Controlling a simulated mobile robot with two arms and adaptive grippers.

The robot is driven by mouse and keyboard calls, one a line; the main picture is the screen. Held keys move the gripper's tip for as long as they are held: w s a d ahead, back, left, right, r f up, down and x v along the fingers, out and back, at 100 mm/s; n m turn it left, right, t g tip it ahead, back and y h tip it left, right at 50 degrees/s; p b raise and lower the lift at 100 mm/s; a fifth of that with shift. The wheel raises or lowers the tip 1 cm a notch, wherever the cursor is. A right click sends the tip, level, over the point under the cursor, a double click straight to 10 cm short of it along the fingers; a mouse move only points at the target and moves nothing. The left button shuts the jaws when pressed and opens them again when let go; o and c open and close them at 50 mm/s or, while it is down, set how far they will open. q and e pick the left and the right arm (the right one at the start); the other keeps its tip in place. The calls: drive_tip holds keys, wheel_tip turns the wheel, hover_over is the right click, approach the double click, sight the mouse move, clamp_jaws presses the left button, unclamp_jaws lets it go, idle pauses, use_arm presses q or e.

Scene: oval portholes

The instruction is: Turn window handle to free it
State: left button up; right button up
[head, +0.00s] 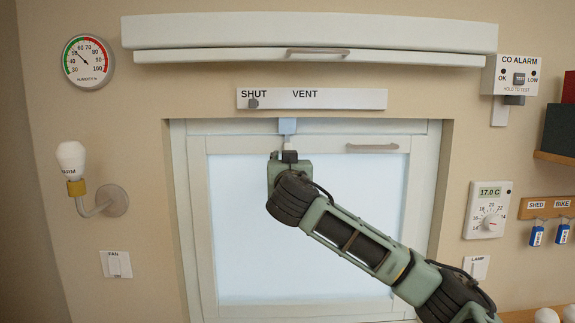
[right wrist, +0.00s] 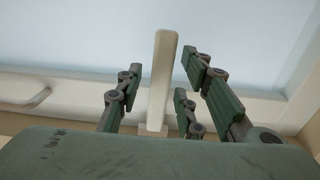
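The window (head: 340,220) is a pale frame around a bright pane, set in a recess in the wall. Its handle (head: 287,141) is at the top of the frame, below a small bluish block (head: 287,126); my right gripper hides its lower part in the head view. In the right wrist view the handle (right wrist: 160,75) is a straight cream bar rising from a small base on the frame. My right gripper (head: 289,156) is open, its fingers on either side of the handle, with gaps visible on both sides. My left gripper is not in view.
A label strip (head: 330,99) reading SHUT and VENT is above the window, with a grey marker under SHUT. A horizontal pull bar (head: 372,147) is on the frame right of the handle. A long white cover (head: 315,40) juts out above. A lamp (head: 78,165) is on the left wall.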

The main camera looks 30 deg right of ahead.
drive_tip(key=shift+c, duration=0.6)
clamp_jaws()
